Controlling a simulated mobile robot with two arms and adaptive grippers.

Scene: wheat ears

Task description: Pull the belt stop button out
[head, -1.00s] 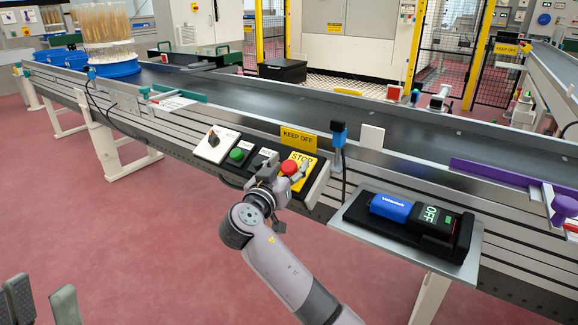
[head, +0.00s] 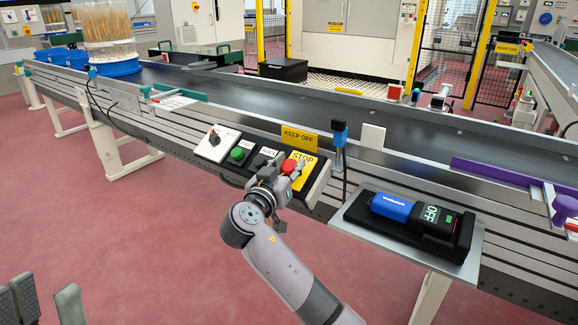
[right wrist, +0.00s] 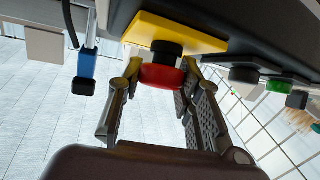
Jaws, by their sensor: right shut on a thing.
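The red belt stop button (head: 289,167) sits on a yellow STOP plate (head: 304,160) on the control panel at the front of the conveyor. In the right wrist view the red button head (right wrist: 162,76) stands on a black stem below the yellow plate (right wrist: 178,32). My right gripper (head: 283,172) is at the button. In the right wrist view its fingers (right wrist: 160,77) are on both sides of the red head and shut on it. My left gripper (head: 45,303) shows only in part at the lower left corner; its fingers stand apart with nothing seen between them.
A green button (head: 238,154), black buttons and a rotary switch (head: 213,137) are left of the stop button. A blue-topped sensor post (head: 339,134) rises behind. The conveyor belt (head: 300,105) runs behind the panel.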

